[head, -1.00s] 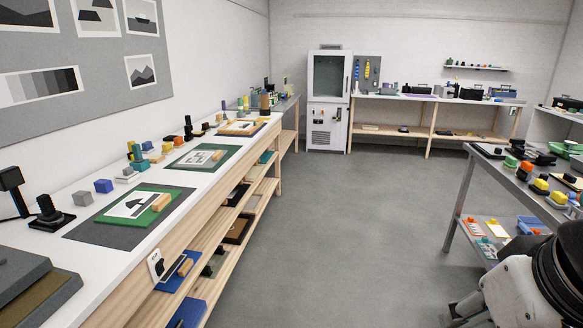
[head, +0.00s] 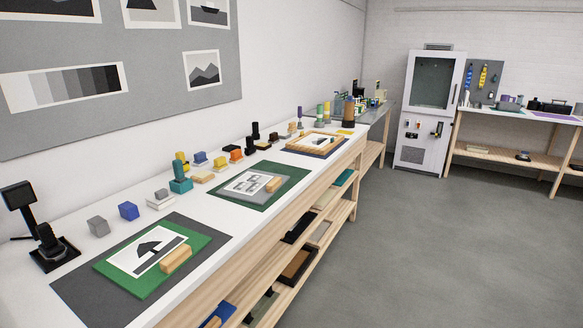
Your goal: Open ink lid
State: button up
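I cannot make out for certain an ink container or its lid in the head view. Small upright bottles and jars, among them a brown one (head: 349,110), stand at the far end of the long white bench (head: 222,222). They are too small to tell whether any holds ink or has a lid. My gripper is not in view.
The bench along the left wall bears a near green board (head: 120,283) with a print, a second green mat (head: 226,196), small blocks and a black stand (head: 50,245). A grey cabinet (head: 428,110) stands at the back. The grey floor (head: 440,250) to the right is clear.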

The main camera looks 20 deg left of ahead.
aim_at(159, 196)
jog(key=i, duration=1.35)
jog(key=i+u, duration=0.65)
jog(key=u, duration=0.15)
jog(key=i+u, duration=0.2)
jog(key=u, duration=0.25)
jog(key=i+u, duration=0.25)
jog(key=u, duration=0.2)
jog(key=i+u, duration=0.2)
jog(key=u, duration=0.25)
jog(key=i+l+u, duration=0.15)
jog(key=u, duration=0.3)
